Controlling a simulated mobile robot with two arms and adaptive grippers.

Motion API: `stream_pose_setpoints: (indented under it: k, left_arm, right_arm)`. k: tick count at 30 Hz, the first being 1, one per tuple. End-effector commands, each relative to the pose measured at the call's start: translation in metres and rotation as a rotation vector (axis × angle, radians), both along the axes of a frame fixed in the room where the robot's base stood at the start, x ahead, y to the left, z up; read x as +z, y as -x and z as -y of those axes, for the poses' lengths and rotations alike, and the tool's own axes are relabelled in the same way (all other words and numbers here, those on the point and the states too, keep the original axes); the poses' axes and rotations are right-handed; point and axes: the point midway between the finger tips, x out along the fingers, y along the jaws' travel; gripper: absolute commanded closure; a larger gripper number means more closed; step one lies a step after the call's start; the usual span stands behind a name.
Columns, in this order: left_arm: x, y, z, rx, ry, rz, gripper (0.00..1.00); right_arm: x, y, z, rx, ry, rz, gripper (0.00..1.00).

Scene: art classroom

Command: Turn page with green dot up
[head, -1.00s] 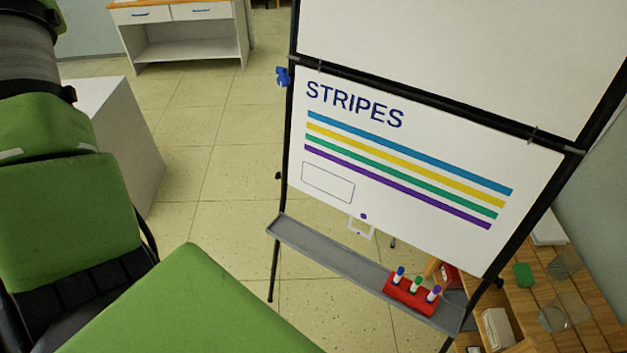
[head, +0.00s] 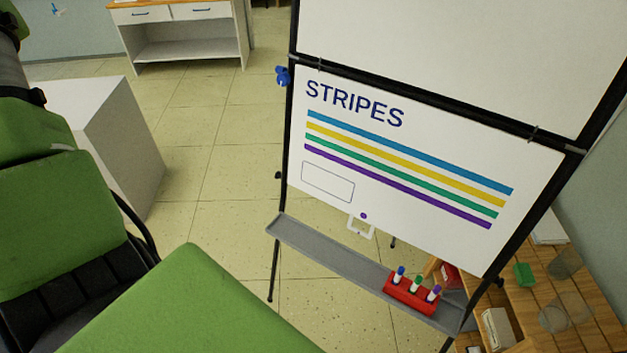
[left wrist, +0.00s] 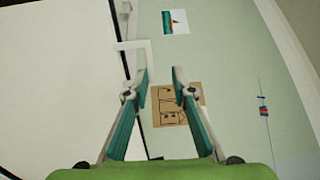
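A flip chart in the head view shows a page headed STRIPES (head: 400,165) with blue, yellow, green and purple bands. A white tab (head: 361,226) with a purple dot hangs at its lower edge. No green dot shows. A blank white sheet (head: 460,50) is above it. In the left wrist view my left gripper (left wrist: 162,73) is open and empty. A white sheet (left wrist: 60,80) lies to its left, with a white tab-like loop (left wrist: 135,46) at its edge, close to the left fingertip; contact cannot be told. My right gripper is not in view.
A grey tray (head: 330,250) under the page holds a red marker holder (head: 411,293). A wooden shelf unit (head: 575,310) stands at right and a white block (head: 125,150) at left. Wall pictures (left wrist: 176,22) show beyond the left gripper.

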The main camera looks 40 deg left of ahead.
Motion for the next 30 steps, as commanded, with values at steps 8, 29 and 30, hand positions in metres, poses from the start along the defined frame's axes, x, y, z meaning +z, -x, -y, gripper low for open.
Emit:
stream_pose_setpoints:
  k: [8, 29, 30]
  left_arm:
    - [0.002, 0.014, 0.001, -0.001, 0.001, 0.0, 0.76]
    - [0.007, 0.039, 0.003, 0.0, 0.0, -0.001, 0.76]
    - [0.007, 0.039, 0.003, 0.0, 0.0, -0.001, 0.76]
  right_arm:
    - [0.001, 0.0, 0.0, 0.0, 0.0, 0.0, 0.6]
    - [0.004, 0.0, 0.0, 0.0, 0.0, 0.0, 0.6]
    - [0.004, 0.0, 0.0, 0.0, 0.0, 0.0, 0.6]
